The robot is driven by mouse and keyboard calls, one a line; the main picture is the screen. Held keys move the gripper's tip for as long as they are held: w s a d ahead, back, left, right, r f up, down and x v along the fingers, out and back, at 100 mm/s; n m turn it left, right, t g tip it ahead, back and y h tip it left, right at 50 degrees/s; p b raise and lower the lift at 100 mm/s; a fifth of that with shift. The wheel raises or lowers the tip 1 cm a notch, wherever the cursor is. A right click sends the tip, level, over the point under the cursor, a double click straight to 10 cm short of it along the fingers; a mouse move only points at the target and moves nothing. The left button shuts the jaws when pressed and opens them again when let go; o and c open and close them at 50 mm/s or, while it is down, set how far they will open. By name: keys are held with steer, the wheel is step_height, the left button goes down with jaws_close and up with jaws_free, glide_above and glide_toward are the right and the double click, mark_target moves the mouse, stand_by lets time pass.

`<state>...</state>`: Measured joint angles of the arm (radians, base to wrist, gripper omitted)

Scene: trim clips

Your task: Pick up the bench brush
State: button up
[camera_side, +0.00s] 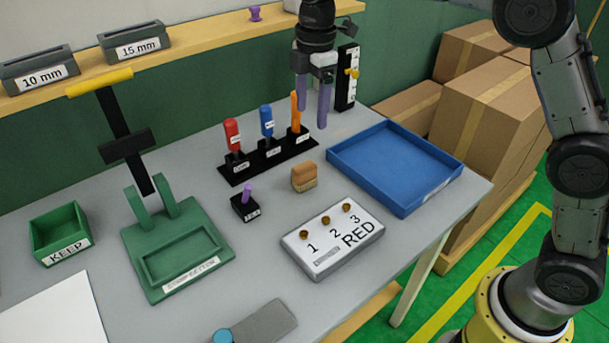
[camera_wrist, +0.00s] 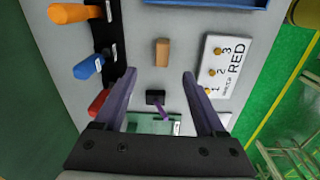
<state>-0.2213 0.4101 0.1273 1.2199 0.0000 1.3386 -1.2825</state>
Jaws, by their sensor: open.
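The bench brush (camera_side: 304,177) looks like a small tan wooden block with a paler lower part. It stands on the grey bench between the tool rack and the white RED board. In the wrist view the brush (camera_wrist: 162,52) lies just beyond the fingertips, roughly centred between them. My gripper (camera_side: 312,118) is open and empty, with two purple fingers pointing down. In the side view it hangs above the back of the bench, by the orange tool, higher than the brush and apart from it. The open fingers also show in the wrist view (camera_wrist: 159,74).
A black rack (camera_side: 233,174) holds red, blue and orange tools. A blue tray (camera_side: 405,208) lies right, the RED board (camera_side: 310,245) in front. A small black holder with a purple peg (camera_side: 245,205) stands left of the brush. A green fixture (camera_side: 150,270) stands further left.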

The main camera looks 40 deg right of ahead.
mark_target(304, 166)
steer(key=shift+g, duration=0.3)
steer(key=f, duration=0.7)
steer(key=a+f, duration=0.1)
steer(key=f, duration=0.2)
steer(key=shift+f, duration=0.2)
steer(key=shift+a+f, duration=0.15)
steer(key=shift+f, duration=1.3)
steer(key=shift+a+f, duration=0.15)
steer(key=shift+f, duration=1.25)
steer(key=shift+c, duration=0.3)
steer(key=shift+w, duration=0.1)
jaws_close()
